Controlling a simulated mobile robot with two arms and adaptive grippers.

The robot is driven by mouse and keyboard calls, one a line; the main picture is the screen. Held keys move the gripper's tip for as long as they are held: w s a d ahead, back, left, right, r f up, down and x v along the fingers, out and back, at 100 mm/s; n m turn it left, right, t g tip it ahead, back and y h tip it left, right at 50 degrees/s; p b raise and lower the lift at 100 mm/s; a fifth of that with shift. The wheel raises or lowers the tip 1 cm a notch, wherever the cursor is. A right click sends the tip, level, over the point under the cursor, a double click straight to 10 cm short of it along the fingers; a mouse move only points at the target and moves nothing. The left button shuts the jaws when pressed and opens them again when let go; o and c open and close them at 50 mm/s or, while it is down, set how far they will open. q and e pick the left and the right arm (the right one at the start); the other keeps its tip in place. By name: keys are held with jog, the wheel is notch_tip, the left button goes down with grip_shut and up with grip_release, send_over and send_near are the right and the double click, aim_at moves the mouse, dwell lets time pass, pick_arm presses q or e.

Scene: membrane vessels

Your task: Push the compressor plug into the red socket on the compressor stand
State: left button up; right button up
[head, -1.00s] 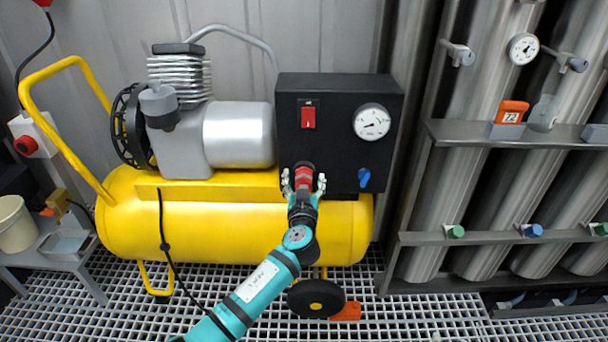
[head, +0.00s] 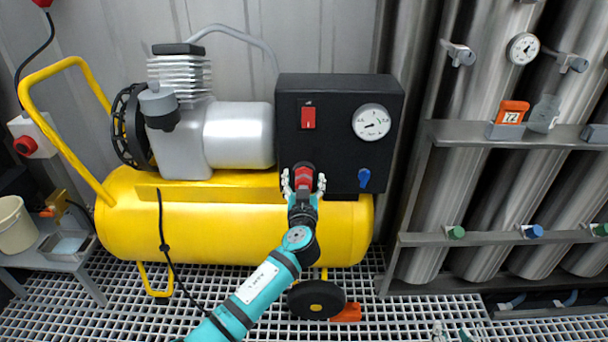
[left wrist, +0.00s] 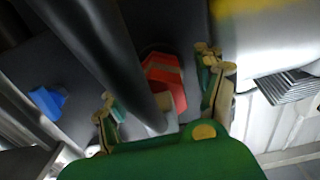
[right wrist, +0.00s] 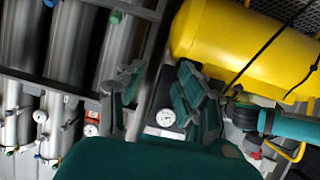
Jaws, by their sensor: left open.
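The black compressor panel (head: 335,125) stands upright above the yellow tank. A red connector part (head: 304,175) sits low on its front; the left wrist view shows it with a grey part below (left wrist: 165,80). I cannot tell where socket ends and plug begins, or how deep the plug sits. My left gripper (head: 304,183) is open, its fingers on either side of the red part, apart from it in the left wrist view (left wrist: 160,105). My right gripper (right wrist: 155,105) is open and empty; its tips just show at the head view's bottom edge (head: 452,331).
The yellow tank (head: 220,225) lies below the panel, with a dark cable over it. A blue knob (head: 364,178) is right of the connector. Steel cylinders and a shelf (head: 500,133) stand at right. A small table (head: 70,256) is at left.

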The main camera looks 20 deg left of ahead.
jog(key=shift+s+f, duration=0.1)
jog(key=shift+f, duration=0.1)
jog(key=shift+r, duration=0.1)
pick_arm(q)
jog(key=shift+b, duration=0.35)
pick_arm(e)
jog(key=shift+w+a+r+t, duration=0.15)
jog(key=shift+w+r+t, duration=0.2)
jog(key=shift+r, duration=0.25)
jog(key=shift+w+a+r+t, duration=0.15)
jog(key=shift+w+r+t, duration=0.15)
jog(key=shift+r, duration=0.25)
jog(key=shift+r, duration=0.15)
pick_arm(q)
grip_shut()
jog(key=shift+s+d+f, duration=0.1)
pick_arm(e)
jog(key=shift+f, duration=0.2)
